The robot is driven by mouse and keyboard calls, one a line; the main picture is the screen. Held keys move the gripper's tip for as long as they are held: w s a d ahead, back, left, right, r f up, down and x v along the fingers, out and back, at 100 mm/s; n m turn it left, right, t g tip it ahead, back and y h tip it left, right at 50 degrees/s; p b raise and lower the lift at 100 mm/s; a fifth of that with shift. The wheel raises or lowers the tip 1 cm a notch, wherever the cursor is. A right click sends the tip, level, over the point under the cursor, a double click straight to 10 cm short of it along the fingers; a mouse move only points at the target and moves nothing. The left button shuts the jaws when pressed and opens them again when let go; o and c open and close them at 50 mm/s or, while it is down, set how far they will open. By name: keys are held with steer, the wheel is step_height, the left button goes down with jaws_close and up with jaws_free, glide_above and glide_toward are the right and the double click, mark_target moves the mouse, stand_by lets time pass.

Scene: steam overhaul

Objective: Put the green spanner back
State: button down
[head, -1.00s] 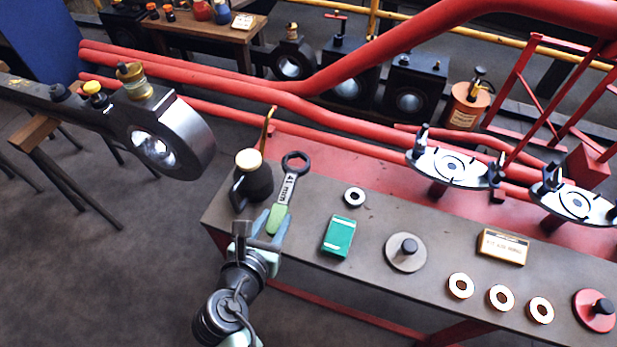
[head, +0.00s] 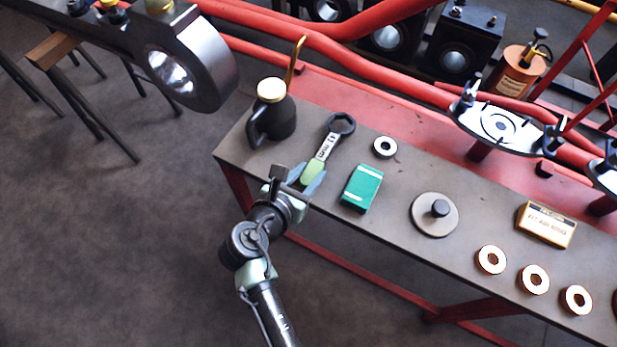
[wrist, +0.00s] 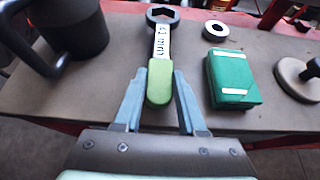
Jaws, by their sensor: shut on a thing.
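The spanner (head: 327,146) has a dark ring head, a pale shank marked 41 mm and a green grip. It is at the left end of the grey bench, between a dark oil can and a green box. My gripper (head: 301,184) is shut on the green grip, at the bench's front edge. In the wrist view, the fingers of my gripper (wrist: 160,92) lie on both sides of the grip, and the spanner (wrist: 161,52) points away from me. I cannot tell whether the spanner touches the bench top.
The oil can (head: 273,118) stands left of the spanner; the green box (head: 361,188) and a small ring (head: 385,147) are to its right. A knobbed disc (head: 430,222), a labelled box (head: 546,224) and several rings lie farther right on the bench (head: 400,248). Red pipes run behind.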

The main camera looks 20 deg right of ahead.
steer(key=shift+f, duration=0.55)
steer(key=shift+r, duration=0.1)
steer(key=shift+c, duration=2.4)
jaws_free()
steer(key=shift+f, duration=0.25)
steer(key=shift+a+r, duration=0.1)
steer(key=shift+r, duration=0.15)
steer(key=p+v, duration=0.4)
steer(key=v, duration=0.8)
